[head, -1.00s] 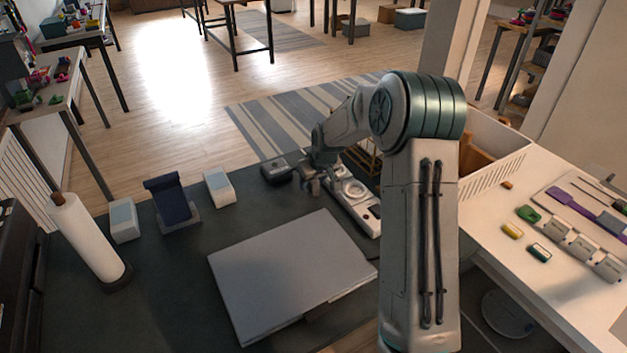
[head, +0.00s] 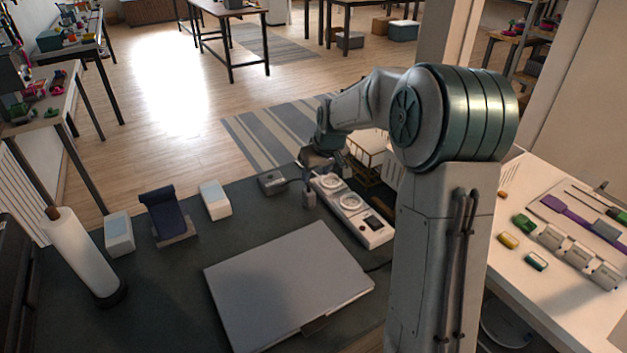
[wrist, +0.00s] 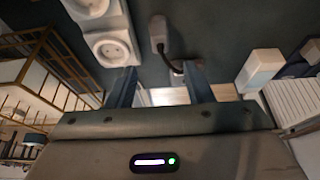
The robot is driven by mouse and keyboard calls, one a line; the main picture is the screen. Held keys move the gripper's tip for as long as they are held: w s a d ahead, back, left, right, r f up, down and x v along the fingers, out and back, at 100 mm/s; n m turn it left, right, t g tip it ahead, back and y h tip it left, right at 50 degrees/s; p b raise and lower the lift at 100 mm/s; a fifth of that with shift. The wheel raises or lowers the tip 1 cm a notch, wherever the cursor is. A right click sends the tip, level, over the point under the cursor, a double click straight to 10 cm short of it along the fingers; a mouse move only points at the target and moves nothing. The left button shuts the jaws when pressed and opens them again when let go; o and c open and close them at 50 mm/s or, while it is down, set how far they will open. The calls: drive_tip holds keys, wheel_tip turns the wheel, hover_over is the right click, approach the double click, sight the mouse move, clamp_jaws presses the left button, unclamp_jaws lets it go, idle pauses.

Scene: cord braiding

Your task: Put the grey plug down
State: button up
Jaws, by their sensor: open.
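The grey plug (head: 309,198) stands on the dark mat just left of the socket strip (head: 364,222), with a dark cord running from it. In the wrist view the plug (wrist: 158,35) lies beyond my fingertips, apart from them, with its cord curving down between the fingers. My gripper (head: 324,164) is above and behind the plug in the head view. In the wrist view its two fingers (wrist: 160,72) are spread with nothing held between them. The socket strip (wrist: 108,40) shows round white sockets at upper left there.
A dark grey box (head: 271,182) sits left of the plug. A white box (head: 215,200) and a phone-like stand (head: 168,220) are farther left. A closed grey laptop-like slab (head: 285,285) lies in front. A wire basket (head: 372,165) is behind the strip.

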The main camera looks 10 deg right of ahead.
drive_tip(key=s+r+m+g, duration=0.1)
drive_tip(key=s+r+m, duration=0.1)
drive_tip(key=s, duration=1.4)
drive_tip(key=s+a+r+m+h, duration=0.1)
drive_tip(key=s+r, duration=0.1)
drive_tip(key=s, duration=1.4)
drive_tip(key=shift+s+a+r+m+g, duration=0.2)
drive_tip(key=shift+s+r+m+g, duration=0.1)
drive_tip(key=shift+m+g, duration=0.1)
drive_tip(key=p+v, duration=0.1)
drive_tip(key=v, duration=0.1)
drive_tip(key=p+v, duration=0.1)
drive_tip(key=p, duration=0.1)
drive_tip(key=shift+w+r, duration=0.35)
drive_tip(key=shift+r, duration=0.1)
